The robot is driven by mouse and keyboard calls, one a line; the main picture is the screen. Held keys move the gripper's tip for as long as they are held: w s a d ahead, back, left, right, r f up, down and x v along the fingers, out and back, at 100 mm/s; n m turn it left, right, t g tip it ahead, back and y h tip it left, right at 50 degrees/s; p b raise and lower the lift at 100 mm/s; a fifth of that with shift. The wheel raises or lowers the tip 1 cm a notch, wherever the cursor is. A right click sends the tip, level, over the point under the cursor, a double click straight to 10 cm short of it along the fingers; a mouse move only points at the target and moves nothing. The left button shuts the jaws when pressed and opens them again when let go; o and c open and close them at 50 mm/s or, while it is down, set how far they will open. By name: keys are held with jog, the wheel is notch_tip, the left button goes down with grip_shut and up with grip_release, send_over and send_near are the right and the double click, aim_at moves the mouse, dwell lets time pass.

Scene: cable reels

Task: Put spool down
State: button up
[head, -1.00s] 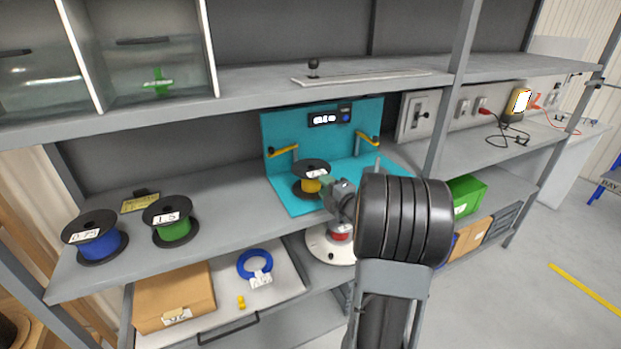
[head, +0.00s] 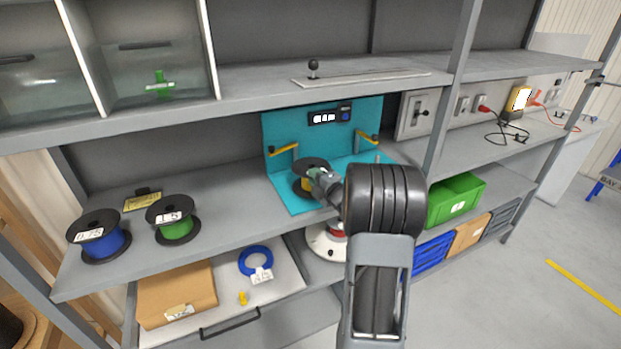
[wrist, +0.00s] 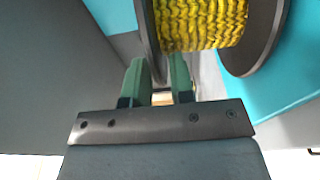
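The spool (head: 309,163) has black flanges and yellow wire with green marks. In the head view it stands upright at the turquoise station, its lower flange at or very near the turquoise base (head: 291,200). My gripper (head: 318,174) reaches it from the right and hides part of it. In the wrist view, the yellow winding (wrist: 200,22) is at the top. The green fingers of my gripper (wrist: 160,82) sit on either side of one dark flange and appear shut on it. I cannot tell whether the spool's full weight rests on the base.
A blue spool (head: 112,244) and a green spool (head: 180,231) stand on the shelf to the left. Yellow clamps (head: 283,149) and a display (head: 330,115) are behind the spool. An upper shelf (head: 250,88) overhangs. A green bin (head: 440,207) stands right of my arm.

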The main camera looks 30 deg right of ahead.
grip_shut()
